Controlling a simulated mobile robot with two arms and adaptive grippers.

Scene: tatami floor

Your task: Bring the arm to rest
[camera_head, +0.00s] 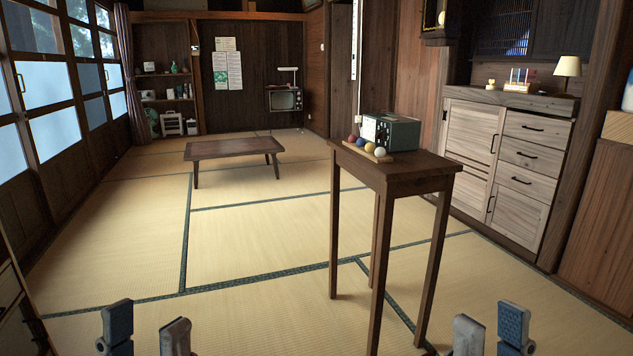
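My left gripper (146,328) is at the bottom left of the head view. Its two fingers stand apart with only tatami between them. My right gripper (491,328) is at the bottom right. Its fingers are also apart, with nothing between them. Both grippers are cut off by the lower picture edge, so my arms behind them are hidden. Neither gripper touches anything in view.
A tall wooden table (405,180) stands ahead, bearing a grey-green box (400,134) and a small tray of coloured balls (370,150). A low table (234,149) stands farther back. A cabinet (468,140) lines the right. Open tatami (110,235) lies left.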

